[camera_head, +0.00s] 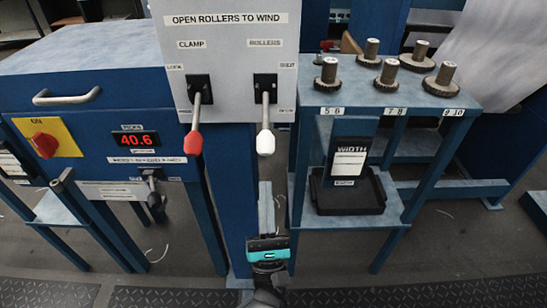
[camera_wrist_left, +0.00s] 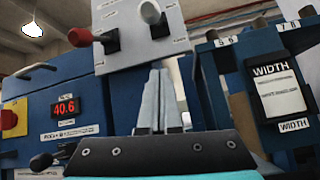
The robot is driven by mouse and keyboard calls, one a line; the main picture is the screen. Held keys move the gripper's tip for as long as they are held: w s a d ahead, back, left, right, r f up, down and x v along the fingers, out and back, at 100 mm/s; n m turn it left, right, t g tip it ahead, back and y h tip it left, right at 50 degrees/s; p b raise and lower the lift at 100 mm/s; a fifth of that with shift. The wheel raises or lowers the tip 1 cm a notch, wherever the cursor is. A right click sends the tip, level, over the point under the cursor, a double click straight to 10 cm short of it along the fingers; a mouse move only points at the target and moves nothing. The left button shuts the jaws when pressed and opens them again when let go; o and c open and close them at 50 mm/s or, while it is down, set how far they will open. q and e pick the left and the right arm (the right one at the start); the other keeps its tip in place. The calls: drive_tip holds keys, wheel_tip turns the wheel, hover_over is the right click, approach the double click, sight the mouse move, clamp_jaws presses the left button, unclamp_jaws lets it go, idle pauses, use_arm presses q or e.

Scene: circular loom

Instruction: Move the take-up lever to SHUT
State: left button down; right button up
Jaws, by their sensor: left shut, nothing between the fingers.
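The grey panel (camera_head: 226,50) is headed "OPEN ROLLERS TO WIND". Its white-tipped lever (camera_head: 265,138) sits under the "ROLLERS" label and hangs down, away from the upper small label, which seems to read SHUT. A red-tipped lever (camera_head: 194,140) under "CLAMP" also hangs down. No label here reads take-up. My left gripper (camera_head: 266,190) is shut and empty, pointing up just below the white tip, apparently apart from it. In the left wrist view its fingers (camera_wrist_left: 160,98) stand together below the white lever (camera_wrist_left: 150,13) and red lever (camera_wrist_left: 80,37).
A blue cabinet (camera_head: 90,88) at left carries a red knob (camera_head: 45,145), a 40.6 display (camera_head: 135,139) and a black-handled lever (camera_head: 155,203). At right, a blue stand (camera_head: 330,95) holds several metal weights (camera_head: 372,52) and a black WIDTH tray (camera_head: 349,199).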

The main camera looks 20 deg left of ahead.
sight(265, 150)
use_arm(q)
drive_tip(key=shift+n+y, duration=0.5)
drive_tip(key=shift+n, duration=0.1)
use_arm(e)
drive_tip(key=shift+w, duration=0.2)
use_arm(q)
drive_tip(key=shift+r, duration=0.1)
drive_tip(key=w+r, duration=0.1)
drive_tip(key=r, duration=0.1)
drive_tip(key=w+a+r+p, duration=0.1)
drive_tip(key=w+r, duration=0.1)
drive_tip(key=r, duration=0.1)
drive_tip(key=w+r+p, duration=0.1)
drive_tip(key=r, duration=0.2)
drive_tip(key=shift+w+a+r, duration=0.15)
drive_tip(key=shift+s+d+r, duration=0.2)
drive_tip(key=shift+s, duration=0.25)
use_arm(e)
drive_tip(key=shift+g, duration=0.3)
drive_tip(key=shift+s+d+f, duration=0.2)
drive_tip(key=shift+s+f, duration=0.25)
drive_tip(key=shift+f, duration=0.4)
drive_tip(key=shift+s+d+f, duration=0.2)
drive_tip(key=shift+s+f, duration=0.25)
drive_tip(key=shift+f, duration=0.4)
drive_tip(key=shift+s+d+f, duration=0.2)
drive_tip(key=shift+s+f, duration=0.25)
drive_tip(key=shift+f, duration=0.4)
use_arm(q)
drive_tip(key=shift+p, duration=0.35)
